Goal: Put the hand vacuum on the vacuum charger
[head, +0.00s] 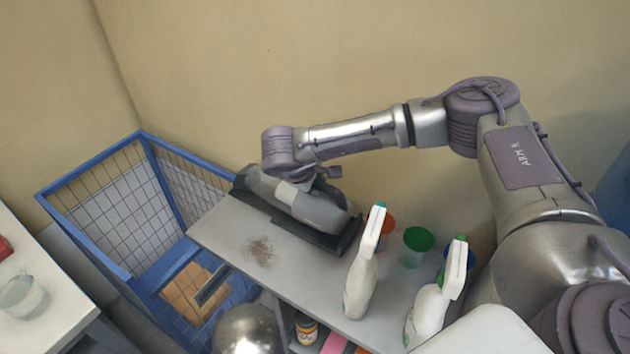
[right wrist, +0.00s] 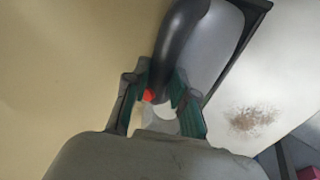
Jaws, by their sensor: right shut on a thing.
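The hand vacuum (head: 318,208) is grey with a dark handle. It lies lengthwise over the dark vacuum charger (head: 338,242), at the wall side of the grey rack top. Whether it is fully seated or slightly above cannot be told. My right gripper (head: 312,176) reaches it from above. In the right wrist view, its green-lined fingers (right wrist: 165,98) are shut around the dark handle (right wrist: 180,45), near a red spot. The grey vacuum body (right wrist: 215,48) and the charger's dark edge (right wrist: 256,22) show beside it. My left gripper is not in view.
Two white spray bottles (head: 360,282) (head: 428,312) stand at the rack's right, by orange- and green-topped containers (head: 418,240). A brown dirt patch (head: 260,250) marks the bare rack top (head: 225,228). A blue wire cart (head: 140,265) stands left, beside a white table (head: 60,318).

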